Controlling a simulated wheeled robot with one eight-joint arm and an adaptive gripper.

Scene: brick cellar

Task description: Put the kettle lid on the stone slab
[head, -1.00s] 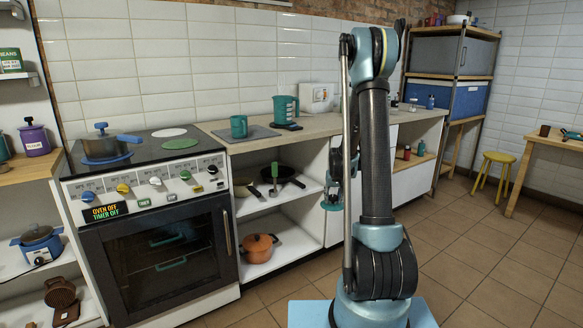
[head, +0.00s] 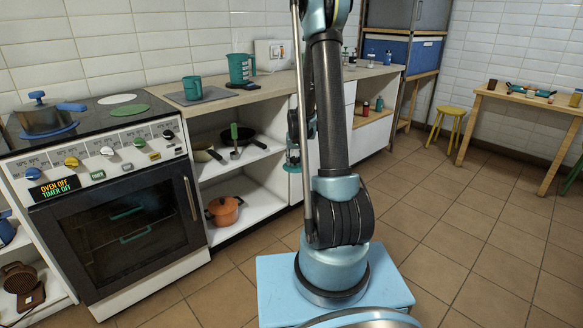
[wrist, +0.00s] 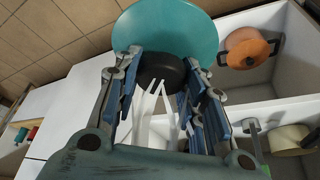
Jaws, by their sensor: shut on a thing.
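The kettle lid (wrist: 165,28) is a round teal disc with a black knob (wrist: 160,68). In the wrist view my gripper (wrist: 160,85) is shut on the lid at its knob, with the disc beyond the fingers. In the head view my gripper (head: 292,160) is small and mostly hidden behind my own arm, in front of the counter's open shelves. A flat grey slab (head: 218,93), which looks like the stone slab, lies on the counter right of the stove. A teal mug (head: 192,88) stands on it towards its left.
A teal measuring jug (head: 240,68) stands behind the slab near a dark flat item. The stove (head: 110,200) is to the left, with a blue pan on top. Pans and an orange pot (head: 223,211) fill the open shelves. Tiled floor (head: 460,240) is clear at right.

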